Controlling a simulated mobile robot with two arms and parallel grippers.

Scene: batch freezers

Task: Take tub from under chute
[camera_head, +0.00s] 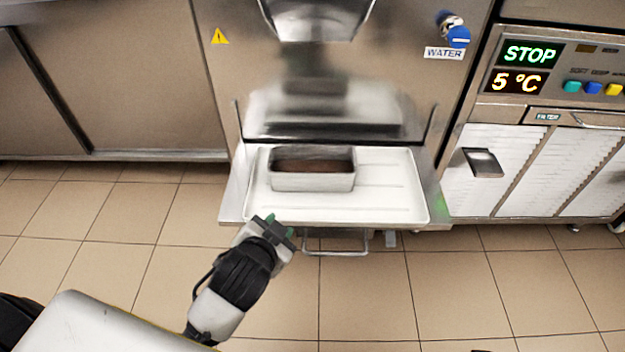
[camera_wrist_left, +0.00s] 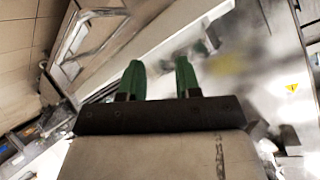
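The tub (camera_head: 313,181) is a rectangular metal pan with something brown in it. It sits upright on the left half of a white tray (camera_head: 395,200), below the chute (camera_head: 318,18) of the freezer. My left gripper (camera_head: 271,222) is at the tray's front left edge, in front of the tub and apart from it. In the left wrist view its two green fingers (camera_wrist_left: 160,80) are spread with nothing between them. I cannot make out the tub in that view. My right gripper is not in view.
A metal handle (camera_head: 337,250) hangs below the tray's front edge. A machine with a lit STOP panel (camera_head: 528,54) and white vented doors stands on the right. A steel cabinet (camera_head: 130,80) stands on the left. The tray's right half and the tiled floor (camera_head: 450,300) are clear.

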